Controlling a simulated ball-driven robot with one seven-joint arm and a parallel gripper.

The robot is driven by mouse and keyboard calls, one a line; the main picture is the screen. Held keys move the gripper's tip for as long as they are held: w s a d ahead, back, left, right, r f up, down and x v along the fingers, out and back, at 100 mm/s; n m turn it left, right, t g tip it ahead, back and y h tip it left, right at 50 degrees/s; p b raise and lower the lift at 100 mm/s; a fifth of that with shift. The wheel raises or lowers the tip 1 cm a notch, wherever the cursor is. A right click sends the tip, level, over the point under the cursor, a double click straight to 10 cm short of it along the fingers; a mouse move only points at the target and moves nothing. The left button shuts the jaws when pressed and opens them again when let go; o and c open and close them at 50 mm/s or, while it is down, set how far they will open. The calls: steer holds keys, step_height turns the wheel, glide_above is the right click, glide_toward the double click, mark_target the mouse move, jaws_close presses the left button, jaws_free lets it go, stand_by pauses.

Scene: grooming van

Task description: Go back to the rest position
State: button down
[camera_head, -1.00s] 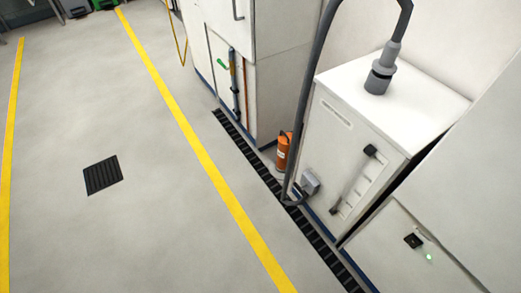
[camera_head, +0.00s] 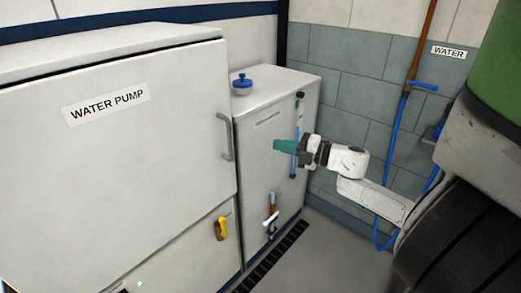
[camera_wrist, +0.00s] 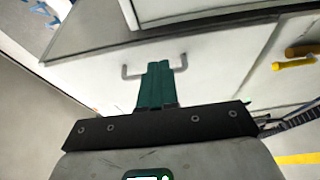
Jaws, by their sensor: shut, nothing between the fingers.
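My gripper (camera_head: 278,146) shows in the head view at the end of my white arm, in front of the right-hand cabinet's face. Its green fingers point left and are together, with nothing held. In the wrist view my gripper (camera_wrist: 159,68) also has its green fingers closed against each other. A grey bar handle (camera_wrist: 130,73) on a white front shows behind the fingertips there. I cannot tell the gap between them.
A large white cabinet (camera_head: 120,160) labelled WATER PUMP fills the left. Beside it stands a narrower cabinet (camera_head: 275,110) with a blue knob (camera_head: 241,84) on top. Blue pipes (camera_head: 395,140) run down the tiled wall. A dark floor grate (camera_head: 272,258) lies along the cabinets.

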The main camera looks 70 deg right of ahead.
steer(key=shift+s+d, duration=0.15)
steer(key=shift+s, duration=0.15)
steer(key=a+f+m+g+h+p, duration=0.1)
steer(key=a+f+m+g+h, duration=0.2)
steer(key=a+f+m+g, duration=0.45)
steer(key=a+f+m+g+h+p, duration=0.1)
steer(key=a+f+m+g+h, duration=0.1)
steer(key=a+f+m, duration=0.65)
steer(key=s+a+f+m+g+y+p, duration=0.1)
steer(key=a+g+y, duration=0.5)
steer(key=a, duration=1.8)
step_height(320, 180, down, 2)
steer(key=shift+s+f+g+y+p, duration=0.25)
steer(key=shift+s+g+p, duration=0.2)
steer(key=shift+s+g, duration=0.35)
